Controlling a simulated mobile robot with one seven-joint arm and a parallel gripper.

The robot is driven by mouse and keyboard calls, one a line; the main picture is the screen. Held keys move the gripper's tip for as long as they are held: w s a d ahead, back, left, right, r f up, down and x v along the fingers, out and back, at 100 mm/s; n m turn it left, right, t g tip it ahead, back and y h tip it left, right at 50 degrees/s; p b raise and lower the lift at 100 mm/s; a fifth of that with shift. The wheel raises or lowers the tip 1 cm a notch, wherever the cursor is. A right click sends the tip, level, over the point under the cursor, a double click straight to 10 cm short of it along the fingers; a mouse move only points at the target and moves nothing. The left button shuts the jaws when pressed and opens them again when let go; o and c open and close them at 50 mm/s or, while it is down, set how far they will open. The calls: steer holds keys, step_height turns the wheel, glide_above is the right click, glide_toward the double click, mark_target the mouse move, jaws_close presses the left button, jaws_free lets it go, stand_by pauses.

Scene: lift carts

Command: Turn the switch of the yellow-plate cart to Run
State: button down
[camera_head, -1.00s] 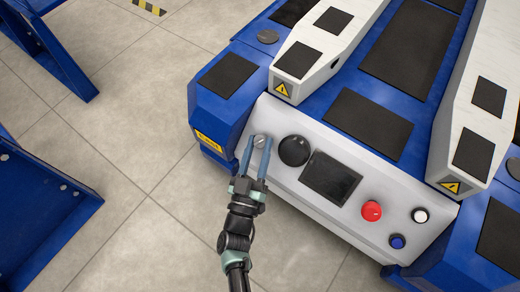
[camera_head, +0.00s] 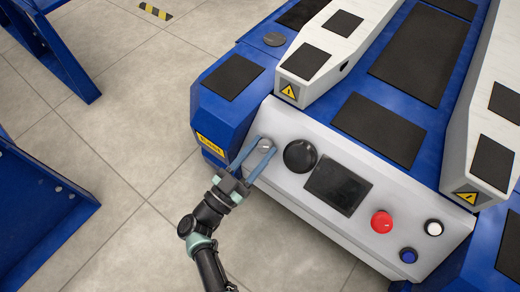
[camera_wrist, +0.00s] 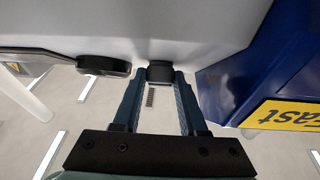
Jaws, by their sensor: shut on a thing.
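The cart (camera_head: 297,184) is blue with a pale sloped front panel, and a yellow plate (camera_head: 210,145) sits on its left corner. In the wrist view the yellow plate (camera_wrist: 293,112) reads "ast" at its end, the rest being cut off. The small switch knob (camera_head: 266,143) is at the panel's left end. My gripper (camera_head: 263,147) has its two blue fingers around it. In the wrist view the knob (camera_wrist: 160,72) shows dark between the fingertips of my gripper (camera_wrist: 159,76). The position the switch points to cannot be read.
Right of the switch are a large black knob (camera_head: 300,156), a dark screen (camera_head: 338,185), a red button (camera_head: 382,222), a white button (camera_head: 433,228) and a blue button (camera_head: 409,255). Blue metal frames (camera_head: 38,215) stand at the left. Tiled floor between is clear.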

steer(key=shift+c, duration=2.2)
jaws_free()
steer(key=shift+a, duration=0.1)
steer(key=v, duration=1.3)
steer(key=shift+p, duration=0.35)
